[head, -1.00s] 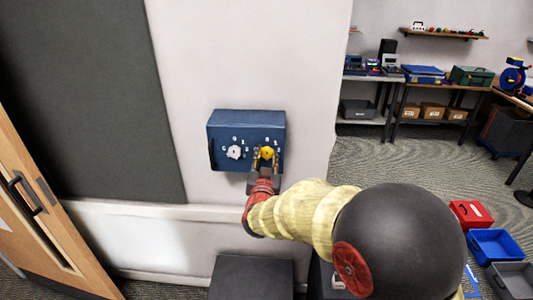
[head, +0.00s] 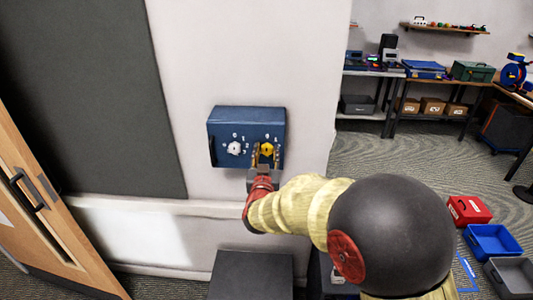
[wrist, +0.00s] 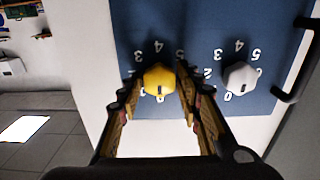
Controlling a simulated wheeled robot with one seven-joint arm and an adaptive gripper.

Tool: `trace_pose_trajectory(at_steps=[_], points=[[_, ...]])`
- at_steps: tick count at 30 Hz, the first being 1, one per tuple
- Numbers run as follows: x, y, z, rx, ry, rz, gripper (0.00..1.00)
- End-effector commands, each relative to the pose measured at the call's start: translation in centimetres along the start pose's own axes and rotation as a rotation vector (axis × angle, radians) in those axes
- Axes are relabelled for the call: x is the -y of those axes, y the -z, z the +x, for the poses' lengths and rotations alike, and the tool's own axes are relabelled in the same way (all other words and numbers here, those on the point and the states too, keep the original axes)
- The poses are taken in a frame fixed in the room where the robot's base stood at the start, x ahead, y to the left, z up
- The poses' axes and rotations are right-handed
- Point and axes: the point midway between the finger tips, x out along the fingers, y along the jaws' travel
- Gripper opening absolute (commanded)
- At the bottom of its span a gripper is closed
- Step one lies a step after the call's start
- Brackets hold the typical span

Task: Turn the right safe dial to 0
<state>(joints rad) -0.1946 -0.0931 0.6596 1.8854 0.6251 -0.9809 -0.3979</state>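The blue safe box (head: 222,116) is on the white wall and carries two dials with white numbers. The yellow right dial (head: 267,149) is also in the wrist view (wrist: 159,78), where the picture is turned over and it lies left. A small dark mark shows on its lower face there. The number it points at is unclear. The white left dial (head: 234,148) stands clear of my gripper. My gripper (head: 264,158) is open, with one finger on each side of the yellow dial. Small gaps seem to show beside the dial; contact cannot be told.
A dark handle (wrist: 294,70) sticks out at the box's side. A dark box (head: 252,272) stands below on the floor. A wooden door (head: 40,215) is at the left. Red and blue bins (head: 490,243) lie on the floor at the right.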

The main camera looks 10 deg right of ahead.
Motion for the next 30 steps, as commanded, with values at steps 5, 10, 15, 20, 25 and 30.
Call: trace_pose_trajectory(at_steps=[5,10,15,20,25,30], points=[[0.0,0.0,0.0,0.0,0.0,0.001,0.47],[0.0,0.0,0.0,0.0,-0.001,0.001,0.5],[0.0,0.0,-0.1,0.0,-0.001,0.001,0.5],[0.1,0.1,-1.3,0.0,0.001,0.002,0.5],[0.1,0.1,-4.5,-0.001,0.002,0.002,0.5],[0.2,0.1,-8.0,-0.001,0.004,0.001,0.5]])
